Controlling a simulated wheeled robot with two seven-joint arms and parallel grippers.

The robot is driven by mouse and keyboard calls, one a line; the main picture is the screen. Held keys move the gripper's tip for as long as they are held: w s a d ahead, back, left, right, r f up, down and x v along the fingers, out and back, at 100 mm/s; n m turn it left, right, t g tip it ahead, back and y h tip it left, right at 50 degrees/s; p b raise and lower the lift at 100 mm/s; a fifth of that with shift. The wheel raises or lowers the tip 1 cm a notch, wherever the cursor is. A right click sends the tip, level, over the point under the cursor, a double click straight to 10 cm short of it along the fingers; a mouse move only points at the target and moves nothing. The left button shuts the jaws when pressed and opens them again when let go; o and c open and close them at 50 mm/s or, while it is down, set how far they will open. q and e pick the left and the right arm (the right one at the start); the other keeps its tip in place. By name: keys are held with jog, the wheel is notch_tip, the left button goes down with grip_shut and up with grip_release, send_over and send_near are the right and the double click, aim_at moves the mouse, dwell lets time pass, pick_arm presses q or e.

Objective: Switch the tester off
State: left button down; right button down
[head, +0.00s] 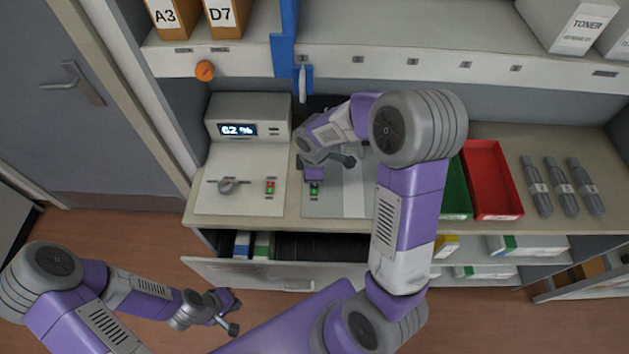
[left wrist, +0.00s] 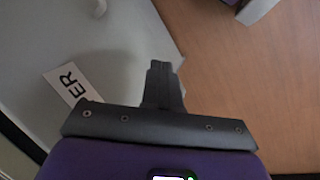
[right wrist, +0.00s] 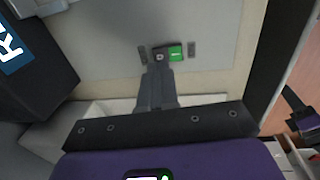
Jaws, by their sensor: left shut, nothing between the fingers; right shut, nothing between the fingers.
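Two bench units have switches. The left unit (head: 248,112) has a lit "62 %" display, a dial and a red-and-green switch (head: 270,187). The middle unit (head: 350,197) has a rocker switch with a green part (head: 314,189); the right wrist view shows this switch (right wrist: 168,53) close up. I cannot tell for sure which is the tester. My right gripper (right wrist: 157,72) is shut and empty, its tips at the rocker's grey end beside the green part; contact is unclear. My left gripper (left wrist: 163,72) is shut and empty, low in front of the bench.
A dark box with a blue display (right wrist: 15,45) stands beside the right gripper. Green (head: 455,190) and red (head: 492,180) trays and several dark cylinders (head: 562,187) lie to the right. An open drawer (head: 250,272) juts out below. A shelf (head: 400,62) overhangs the bench.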

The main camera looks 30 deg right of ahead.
aim_at(315, 186)
jog(key=shift+w+d+f, duration=0.1)
jog(key=shift+w+f, duration=0.05)
jog(key=shift+f, duration=1.35)
jog(key=shift+w+f+b, duration=0.1)
jog(key=shift+f+b, duration=0.25)
jog(key=shift+b, duration=0.05)
jog(key=shift+r, duration=0.15)
jog(key=shift+s, duration=0.2)
